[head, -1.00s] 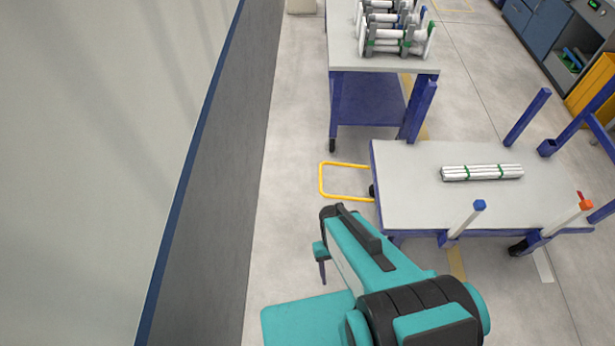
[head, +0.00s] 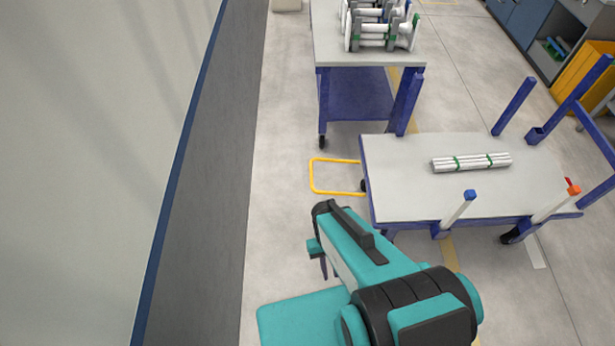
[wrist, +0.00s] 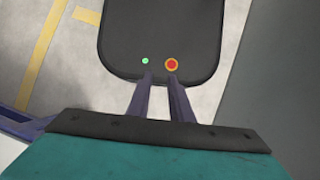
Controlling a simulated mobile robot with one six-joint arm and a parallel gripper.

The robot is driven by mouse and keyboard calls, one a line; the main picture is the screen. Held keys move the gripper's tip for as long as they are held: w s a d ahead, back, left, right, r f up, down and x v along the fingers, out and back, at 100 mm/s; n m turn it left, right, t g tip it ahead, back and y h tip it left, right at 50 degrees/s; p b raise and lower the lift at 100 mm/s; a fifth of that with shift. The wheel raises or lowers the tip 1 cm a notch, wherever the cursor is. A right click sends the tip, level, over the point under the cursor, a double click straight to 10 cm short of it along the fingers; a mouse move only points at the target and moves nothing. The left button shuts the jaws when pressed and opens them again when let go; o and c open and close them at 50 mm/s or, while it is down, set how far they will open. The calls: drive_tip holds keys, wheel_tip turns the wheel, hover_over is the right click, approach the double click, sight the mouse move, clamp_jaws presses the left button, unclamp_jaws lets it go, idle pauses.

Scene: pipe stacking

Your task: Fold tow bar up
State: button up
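The tow bar (head: 336,192) is a yellow U-shaped loop. It sticks out from the left end of a low cart (head: 400,200) with a grey top and blue frame. It lies low and roughly flat above the floor. My gripper (head: 324,268) hangs below the teal arm in the head view, nearer to me than the bar and apart from it. In the wrist view, the two dark purple fingers (wrist: 160,76) stand apart with a gap between them and nothing held. The tow bar is not visible in the wrist view.
A bundle of white pipes (head: 471,162) lies on the cart, which has several corner posts. A taller blue table (head: 360,55) with pipe assemblies stands behind. A wall (head: 150,150) runs along the left. Bare floor (head: 275,150) lies between wall and cart.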

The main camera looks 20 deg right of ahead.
drive_tip(key=f+b, duration=0.3)
drive_tip(key=shift+s+f, duration=0.15)
drive_tip(key=shift+s, duration=0.1)
clamp_jaws()
drive_tip(key=shift+s+f+b, duration=0.1)
drive_tip(key=shift+f+b, duration=0.45)
